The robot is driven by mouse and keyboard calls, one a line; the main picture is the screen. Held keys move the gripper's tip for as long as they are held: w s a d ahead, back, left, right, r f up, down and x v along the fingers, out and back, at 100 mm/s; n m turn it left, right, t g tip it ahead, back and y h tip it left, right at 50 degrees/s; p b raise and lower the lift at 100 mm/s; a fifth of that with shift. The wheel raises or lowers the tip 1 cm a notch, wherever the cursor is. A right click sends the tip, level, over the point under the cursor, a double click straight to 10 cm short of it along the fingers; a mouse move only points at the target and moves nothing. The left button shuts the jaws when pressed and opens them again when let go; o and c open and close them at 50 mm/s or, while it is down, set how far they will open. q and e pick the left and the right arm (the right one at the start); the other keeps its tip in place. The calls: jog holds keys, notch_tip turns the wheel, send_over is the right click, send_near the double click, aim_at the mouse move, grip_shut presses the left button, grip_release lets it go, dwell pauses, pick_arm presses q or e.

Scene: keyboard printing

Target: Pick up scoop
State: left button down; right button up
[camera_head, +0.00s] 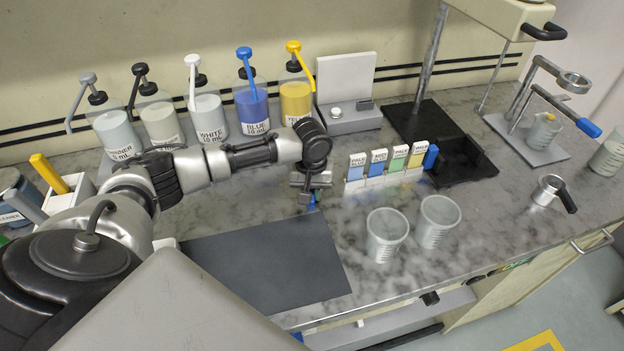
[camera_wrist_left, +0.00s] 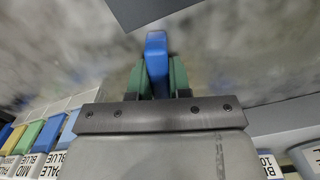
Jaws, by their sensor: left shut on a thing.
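My left gripper (camera_head: 309,196) is low over the marble counter, just behind the dark mat. In the left wrist view its green-padded fingers (camera_wrist_left: 157,75) are shut on a blue handle-like piece (camera_wrist_left: 156,50), with one finger on each side. A bit of this blue piece also shows in the head view (camera_head: 313,198). The rest of it is hidden, so I cannot tell whether it is the scoop or touches the counter. My right gripper is not in view.
A dark mat (camera_head: 262,265) lies in front of the gripper. Colour cards (camera_head: 376,168) stand to the right, with two clear cups (camera_head: 386,236) nearer the front. Pump bottles (camera_head: 252,108) line the wall. A metal cup with a black handle (camera_head: 546,190) sits far right.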

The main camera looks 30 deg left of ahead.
pick_arm(q)
jog(key=shift+r, duration=0.1)
notch_tip(320, 180, up, 4)
jog(key=shift+f+b, duration=0.15)
jog(key=shift+b, duration=0.2)
jog(key=s+d+r, duration=0.7)
jog(key=s+d, duration=0.1)
jog(key=shift+d, duration=0.25)
jog(key=shift+r, duration=0.1)
jog(key=c, duration=1.8)
grip_release()
grip_shut()
